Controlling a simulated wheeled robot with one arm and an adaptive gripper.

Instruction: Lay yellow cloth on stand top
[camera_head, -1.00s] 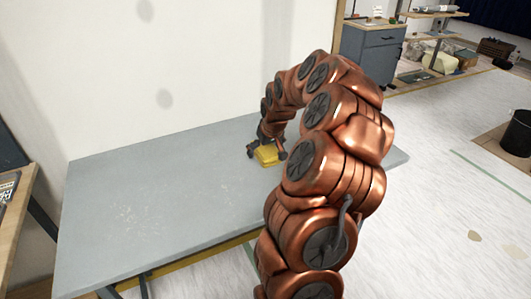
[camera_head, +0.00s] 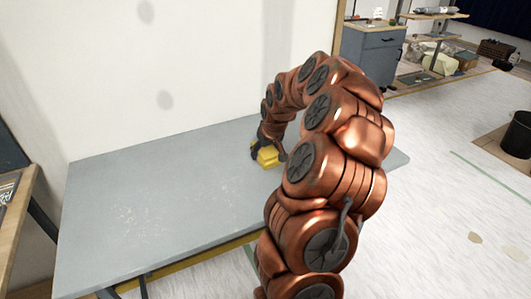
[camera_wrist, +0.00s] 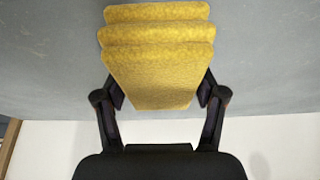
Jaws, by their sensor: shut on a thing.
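The yellow cloth (camera_head: 266,156) is a folded, layered bundle at my gripper (camera_head: 268,148), over the grey table top (camera_head: 150,200) near its back edge. In the wrist view the yellow cloth (camera_wrist: 155,60) shows several stacked layers. The black fingers of my gripper (camera_wrist: 160,95) press on both its sides. I cannot tell whether the cloth touches the grey top or is just above it. My arm hides part of the table's right side.
A white wall (camera_head: 180,70) stands right behind the table. A wooden-edged bench (camera_head: 15,215) is at the left. A grey cabinet (camera_head: 372,50) and a black bin (camera_head: 517,135) stand at the right. The table's left and middle are clear.

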